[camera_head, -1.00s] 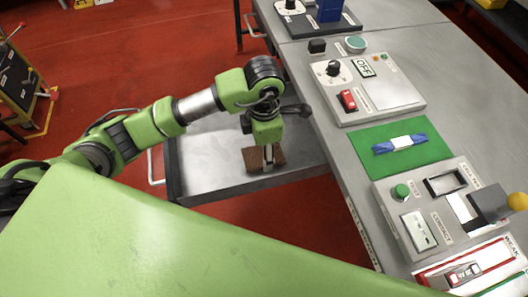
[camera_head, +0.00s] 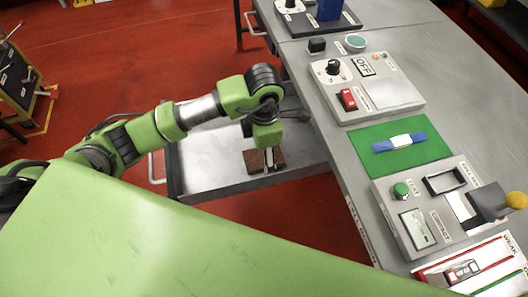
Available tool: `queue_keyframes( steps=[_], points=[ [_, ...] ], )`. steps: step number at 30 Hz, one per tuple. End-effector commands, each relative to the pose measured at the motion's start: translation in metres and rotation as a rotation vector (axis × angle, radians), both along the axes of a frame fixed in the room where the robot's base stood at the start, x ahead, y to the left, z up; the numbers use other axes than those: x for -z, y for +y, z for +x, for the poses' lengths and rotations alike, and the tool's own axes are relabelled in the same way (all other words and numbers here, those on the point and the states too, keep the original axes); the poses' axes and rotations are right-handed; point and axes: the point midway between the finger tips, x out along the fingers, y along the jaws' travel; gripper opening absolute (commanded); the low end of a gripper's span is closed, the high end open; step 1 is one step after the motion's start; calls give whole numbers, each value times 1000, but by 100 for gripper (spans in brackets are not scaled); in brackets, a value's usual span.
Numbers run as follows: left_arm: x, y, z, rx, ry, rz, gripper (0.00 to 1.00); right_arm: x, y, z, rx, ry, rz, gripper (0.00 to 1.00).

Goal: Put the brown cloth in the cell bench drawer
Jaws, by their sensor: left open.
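The brown cloth (camera_head: 254,161) lies flat in the open cell bench drawer (camera_head: 205,165), near the drawer's front-right part. The drawer is a grey metal tray pulled out to the left of the bench, with a handle on its left side. My left gripper (camera_head: 267,165) points down over the cloth, its fingers spread with a gap between them. The fingers hide the middle of the cloth. I cannot tell whether the fingertips touch it. My right gripper is not in view.
The grey bench top (camera_head: 455,95) holds a control panel (camera_head: 385,95) with a red switch, a green mat (camera_head: 430,152) with a blue-and-white item, and a contact tester (camera_head: 415,225). The drawer's left part is bare. Red floor lies around it.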

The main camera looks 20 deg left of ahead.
Motion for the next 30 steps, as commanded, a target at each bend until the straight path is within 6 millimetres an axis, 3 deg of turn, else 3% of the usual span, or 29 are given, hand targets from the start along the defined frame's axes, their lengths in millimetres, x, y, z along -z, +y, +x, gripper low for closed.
queue_keyframes(
  steps=[5,12,18,30],
  points=[
    [-21,0,2,2,-6,-1,65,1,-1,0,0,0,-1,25],
    [-75,0,2,2,-8,-1,65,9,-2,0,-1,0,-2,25],
    [-110,0,1,1,-5,1,65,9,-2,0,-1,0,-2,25],
    [-123,0,0,0,0,0,65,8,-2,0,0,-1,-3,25]
  ],
)
